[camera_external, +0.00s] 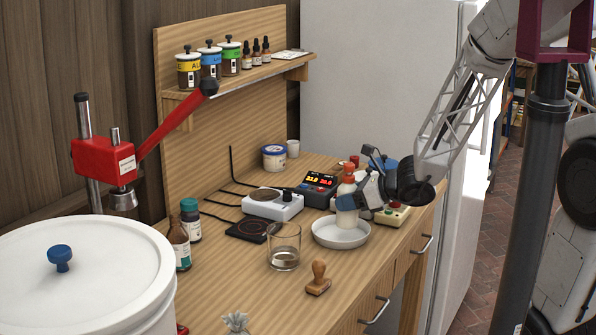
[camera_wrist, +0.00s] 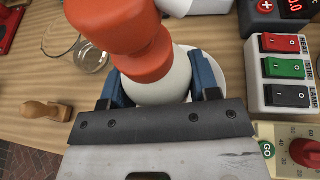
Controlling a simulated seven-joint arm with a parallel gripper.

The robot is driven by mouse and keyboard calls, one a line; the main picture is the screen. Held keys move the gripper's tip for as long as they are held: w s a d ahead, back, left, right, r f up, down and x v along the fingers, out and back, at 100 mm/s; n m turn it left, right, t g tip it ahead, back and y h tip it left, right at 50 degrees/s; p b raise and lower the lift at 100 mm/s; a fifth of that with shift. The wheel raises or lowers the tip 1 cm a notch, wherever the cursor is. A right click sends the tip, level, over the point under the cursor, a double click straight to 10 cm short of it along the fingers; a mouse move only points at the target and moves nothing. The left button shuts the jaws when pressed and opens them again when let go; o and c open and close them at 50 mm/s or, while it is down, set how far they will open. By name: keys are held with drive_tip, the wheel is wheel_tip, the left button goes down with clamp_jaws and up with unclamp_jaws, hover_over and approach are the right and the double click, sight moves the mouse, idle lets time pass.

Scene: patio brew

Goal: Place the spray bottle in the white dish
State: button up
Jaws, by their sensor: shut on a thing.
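The spray bottle (camera_external: 347,205) is white with an orange-red top and stands upright over the white dish (camera_external: 341,236). In the wrist view the bottle (camera_wrist: 165,85) fills the middle, with its orange top nearest the camera. My gripper (camera_external: 362,196) is shut on the bottle from the right side. In the wrist view the blue fingers of my gripper (camera_wrist: 160,84) lie on both sides of its white body. The dish (camera_wrist: 208,60) shows only partly behind the bottle there. I cannot tell whether the bottle's base touches the dish.
A glass beaker (camera_external: 284,247) stands left of the dish, and a wooden stamp (camera_external: 318,279) in front. A hotplate (camera_external: 272,204) and a red-display box (camera_external: 319,188) are behind. A switch box (camera_wrist: 285,70) is close on the right in the wrist view. The front table area is mostly clear.

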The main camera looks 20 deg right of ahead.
drive_tip(key=shift+w+a+f, duration=0.1)
drive_tip(key=shift+w+a, duration=0.1)
drive_tip(key=shift+w, duration=0.35)
drive_tip(key=shift+w+a, duration=0.15)
drive_tip(key=shift+w, duration=0.35)
drive_tip(key=shift+f, duration=1.75)
drive_tip(key=shift+f, duration=0.15)
drive_tip(key=o, duration=1.1)
drive_tip(key=shift+c, duration=0.2)
drive_tip(key=v, duration=1.2)
drive_tip(key=shift+r, duration=0.2)
